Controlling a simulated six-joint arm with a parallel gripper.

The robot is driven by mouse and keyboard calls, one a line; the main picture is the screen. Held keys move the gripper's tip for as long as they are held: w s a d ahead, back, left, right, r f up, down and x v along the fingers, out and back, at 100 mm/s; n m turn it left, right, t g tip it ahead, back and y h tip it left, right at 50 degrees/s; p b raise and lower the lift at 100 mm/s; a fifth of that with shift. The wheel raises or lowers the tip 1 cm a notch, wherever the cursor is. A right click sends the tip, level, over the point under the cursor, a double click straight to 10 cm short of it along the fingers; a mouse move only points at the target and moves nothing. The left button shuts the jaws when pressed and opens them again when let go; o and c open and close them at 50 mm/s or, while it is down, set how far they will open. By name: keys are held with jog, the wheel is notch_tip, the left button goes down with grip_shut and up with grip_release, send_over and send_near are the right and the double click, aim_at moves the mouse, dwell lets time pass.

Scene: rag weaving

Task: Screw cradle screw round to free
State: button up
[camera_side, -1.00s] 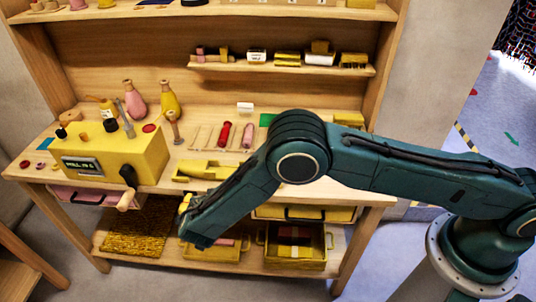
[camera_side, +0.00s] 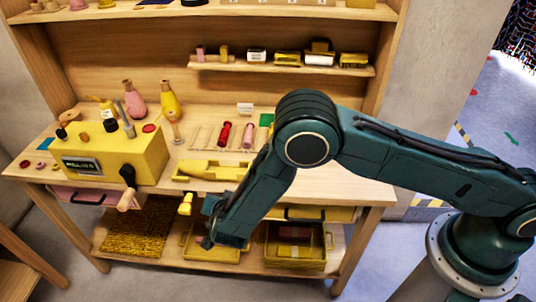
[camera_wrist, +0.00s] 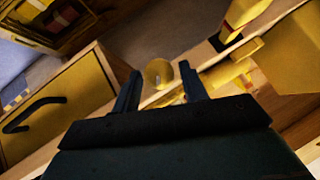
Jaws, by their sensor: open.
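The yellow cradle (camera_side: 207,171) lies along the front of the bench top, with part of it (camera_wrist: 232,66) in the wrist view. A round yellow knob (camera_wrist: 158,73), apparently the cradle screw, shows at the bench's front edge. My gripper (camera_wrist: 161,71) is open, with one finger to each side of the knob in the picture. Whether either finger touches it cannot be told.
A yellow piece (camera_side: 185,204) hangs below the bench edge, just left of my gripper. The yellow machine (camera_side: 125,155) with its crank stands farther left. A yellow drawer (camera_wrist: 62,105) with a black handle is close by. A yellow crate (camera_side: 295,262) stands on the lower shelf.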

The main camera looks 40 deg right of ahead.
jog(key=shift+s+d+f+m+t+y, duration=0.1)
jog(key=shift+m+t+y, duration=0.5)
jog(key=shift+t, duration=0.25)
jog(key=shift+s+d+f+m+t+y, duration=0.1)
jog(key=shift+m+t+y, duration=0.5)
jog(key=shift+t, duration=0.25)
jog(key=c, duration=0.8)
jog(key=shift+o, duration=0.2)
